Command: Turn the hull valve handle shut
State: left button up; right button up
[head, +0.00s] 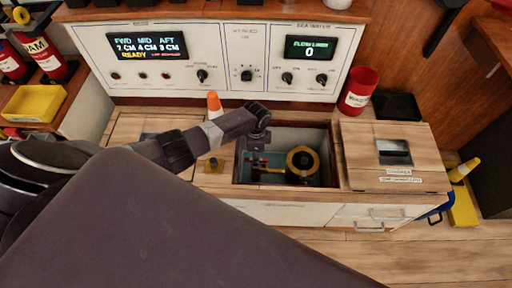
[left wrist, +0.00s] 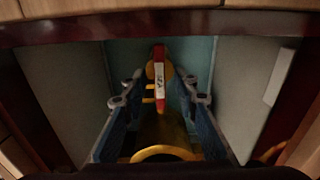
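My left gripper (head: 258,143) points down over the left part of the open hatch in the counter. In the left wrist view, the red valve handle (left wrist: 160,78) with a white label lies lengthwise over a yellow fitting at the far end of the hatch. Paired blue parts with grey rounded ends flank the line to the handle; I cannot tell whether they are my fingers or pipework. Contact with the handle cannot be made out. A yellow cylinder with a dark centre (head: 302,162) sits in the hatch, right of my gripper. My right gripper is not in view.
The hatch rim (head: 334,150) surrounds the valve closely. An orange and white cone (head: 214,105) stands behind my left arm. A panel with knobs and displays (head: 248,60) runs along the back. A red can (head: 358,90) and black tray (head: 397,106) stand at right.

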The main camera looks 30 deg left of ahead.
pick_arm(q)
notch_tip(320, 180, up, 12)
dwell(0.7)
dwell(0.5)
